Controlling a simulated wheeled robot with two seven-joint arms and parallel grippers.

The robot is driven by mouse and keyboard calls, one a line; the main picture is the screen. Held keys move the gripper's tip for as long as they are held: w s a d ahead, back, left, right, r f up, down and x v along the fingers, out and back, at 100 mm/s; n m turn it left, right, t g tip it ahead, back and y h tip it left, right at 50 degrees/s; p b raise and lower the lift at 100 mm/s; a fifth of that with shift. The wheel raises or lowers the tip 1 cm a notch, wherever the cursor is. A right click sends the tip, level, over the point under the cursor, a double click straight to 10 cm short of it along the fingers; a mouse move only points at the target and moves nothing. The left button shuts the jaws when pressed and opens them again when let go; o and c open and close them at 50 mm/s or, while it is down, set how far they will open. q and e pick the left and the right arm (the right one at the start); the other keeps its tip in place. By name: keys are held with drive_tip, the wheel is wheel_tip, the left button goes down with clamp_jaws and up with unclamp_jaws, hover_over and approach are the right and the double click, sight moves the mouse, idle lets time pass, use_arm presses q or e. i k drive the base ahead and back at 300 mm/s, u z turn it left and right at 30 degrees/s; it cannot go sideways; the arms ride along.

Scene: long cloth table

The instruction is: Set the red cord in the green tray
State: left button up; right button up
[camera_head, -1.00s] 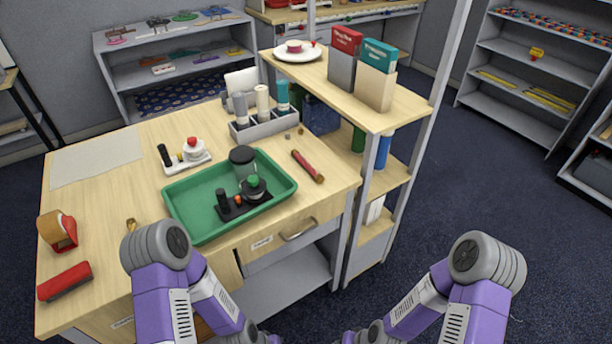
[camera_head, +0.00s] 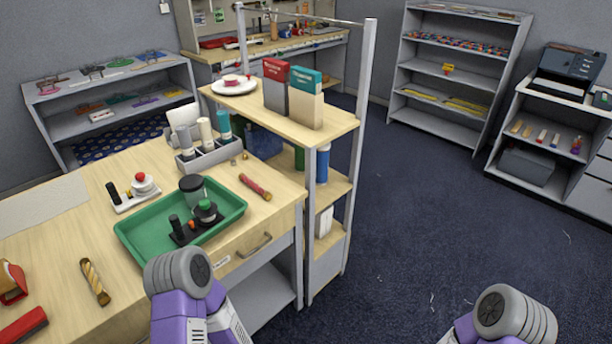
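The green tray (camera_head: 128,247) lies on the wooden table, right of its middle. It holds a dark-lidded jar (camera_head: 192,188) and a black block (camera_head: 184,237) with a green-topped knob. I cannot surely pick out the red cord. Small coloured coils lie on the grey shelf at the back left, one of them a pinkish-red coil (camera_head: 47,86), too small to tell for certain. A short red stick-like thing (camera_head: 255,187) lies on the table just right of the tray. Only purple and grey links of my arms show at the bottom; neither gripper is in view.
A wooden shelf rack (camera_head: 345,122) with books and a plate stands against the table's right end. A grey caddy (camera_head: 210,157) with bottles stands behind the tray. More shelving (camera_head: 455,70) stands at the back right.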

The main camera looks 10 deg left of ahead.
sight(148, 247)
drive_tip(key=z, duration=0.35)
drive_tip(key=i, duration=1.45)
drive_tip(key=u, duration=0.95)
